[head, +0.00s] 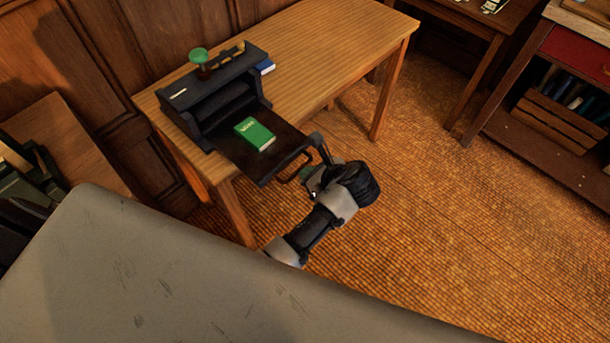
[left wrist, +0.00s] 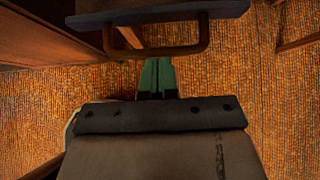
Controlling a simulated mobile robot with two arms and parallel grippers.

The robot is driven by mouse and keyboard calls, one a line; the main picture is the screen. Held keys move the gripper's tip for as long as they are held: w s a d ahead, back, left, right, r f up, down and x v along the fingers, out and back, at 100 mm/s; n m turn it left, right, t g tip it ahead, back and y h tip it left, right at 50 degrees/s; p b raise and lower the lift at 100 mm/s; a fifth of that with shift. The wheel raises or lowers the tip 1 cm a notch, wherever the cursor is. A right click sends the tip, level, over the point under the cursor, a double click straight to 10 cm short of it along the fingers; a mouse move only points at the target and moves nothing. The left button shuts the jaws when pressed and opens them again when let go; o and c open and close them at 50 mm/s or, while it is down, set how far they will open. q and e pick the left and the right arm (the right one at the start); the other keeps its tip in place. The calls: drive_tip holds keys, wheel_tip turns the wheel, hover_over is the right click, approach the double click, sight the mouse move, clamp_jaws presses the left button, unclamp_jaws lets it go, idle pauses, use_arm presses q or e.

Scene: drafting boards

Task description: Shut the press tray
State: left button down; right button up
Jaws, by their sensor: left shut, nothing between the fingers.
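The dark press (head: 215,100) stands on a light wooden table (head: 330,50). Its tray (head: 281,148) is pulled out toward the lower right, past the table edge. A green book (head: 255,134) lies on the tray. The tray's bar handle (head: 293,170) is on its front edge; it also shows in the left wrist view (left wrist: 160,51). My left gripper (head: 306,174) is just in front of the handle, shut with nothing between its green fingers (left wrist: 157,68). The fingertips lie close to the bar; I cannot tell whether they touch. My right gripper is not in view.
A green-topped knob (head: 199,57) rises from the press, and a blue item (head: 266,67) sits behind it. A shelf unit (head: 550,100) stands at the right. The floor (head: 430,220) right of my left arm is clear.

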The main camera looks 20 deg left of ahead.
sight(257, 132)
use_arm(q)
drive_tip(key=w+a+p, duration=0.1)
drive_tip(key=a, duration=0.1)
drive_tip(key=w+a+p, duration=0.1)
drive_tip(key=a+p, duration=0.1)
drive_tip(key=a, duration=0.1)
drive_tip(key=w+a+r+p, duration=0.1)
drive_tip(key=a+p, duration=0.1)
drive_tip(key=shift+a, duration=0.25)
drive_tip(key=w+a, duration=0.1)
drive_tip(key=a, duration=0.2)
drive_tip(key=w+a+p, duration=0.1)
drive_tip(key=a, duration=0.1)
drive_tip(key=w+a+p, duration=0.1)
drive_tip(key=a, duration=0.2)
drive_tip(key=shift+w+a+f, duration=0.3)
drive_tip(key=shift+f, duration=0.05)
drive_tip(key=shift+w+a+p, duration=0.2)
drive_tip(key=shift+a+p, duration=0.1)
drive_tip(key=shift+a, duration=0.2)
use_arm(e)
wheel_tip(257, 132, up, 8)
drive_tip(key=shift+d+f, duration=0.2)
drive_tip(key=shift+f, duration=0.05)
use_arm(q)
drive_tip(key=shift+a, duration=0.1)
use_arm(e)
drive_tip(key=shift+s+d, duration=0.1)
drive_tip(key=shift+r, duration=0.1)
